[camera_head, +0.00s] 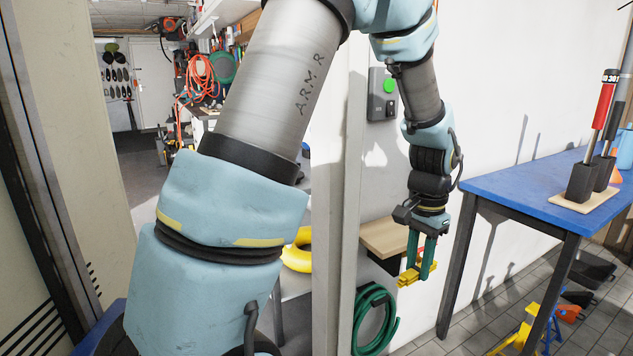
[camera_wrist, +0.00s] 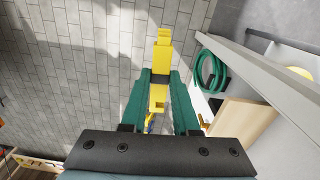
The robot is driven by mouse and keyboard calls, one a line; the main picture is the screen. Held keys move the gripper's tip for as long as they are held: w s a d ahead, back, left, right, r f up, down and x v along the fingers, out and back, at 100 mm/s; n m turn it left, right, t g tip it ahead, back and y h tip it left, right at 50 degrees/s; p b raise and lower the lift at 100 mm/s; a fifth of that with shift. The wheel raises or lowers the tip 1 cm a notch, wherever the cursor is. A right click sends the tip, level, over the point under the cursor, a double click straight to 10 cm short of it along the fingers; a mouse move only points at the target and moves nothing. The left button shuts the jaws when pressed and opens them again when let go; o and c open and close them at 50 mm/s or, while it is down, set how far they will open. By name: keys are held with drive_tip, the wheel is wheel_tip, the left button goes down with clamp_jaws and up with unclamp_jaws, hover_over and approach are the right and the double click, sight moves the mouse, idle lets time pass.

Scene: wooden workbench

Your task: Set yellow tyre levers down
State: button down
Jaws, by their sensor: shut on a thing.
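My gripper (camera_head: 421,258) hangs low with its green fingers pointing down, left of the blue table. It is shut on the yellow tyre levers (camera_head: 409,277), which stick out to both sides of the fingertips. In the wrist view the gripper (camera_wrist: 160,78) has the yellow tyre levers (camera_wrist: 162,50) between its green fingers, with a dark band across them. They are held in the air above the grey tiled floor. The fingers hide part of the levers, so I cannot tell how many there are.
A small wooden surface (camera_head: 384,236) is just left of my gripper, with a green hose coil (camera_head: 359,322) below it. The blue table (camera_head: 515,187) stands at right, carrying a wooden block base (camera_head: 566,203) with upright tools. A yellow stand (camera_head: 519,335) is on the floor.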

drive_tip(key=w+a+f+n, duration=0.2)
drive_tip(key=a+f, duration=0.4)
drive_tip(key=a, duration=0.4)
drive_tip(key=w+a+f+n, duration=0.3)
drive_tip(key=a+f+n, duration=0.2)
drive_tip(key=a, duration=0.5)
drive_tip(key=w+a+f+n+p, duration=0.1)
drive_tip(key=w+a+f+n, duration=0.1)
drive_tip(key=a+f+n, duration=0.2)
drive_tip(key=a+f, duration=0.3)
drive_tip(key=a, duration=0.3)
drive_tip(key=shift+w+a, duration=0.15)
drive_tip(key=shift+w, duration=0.25)
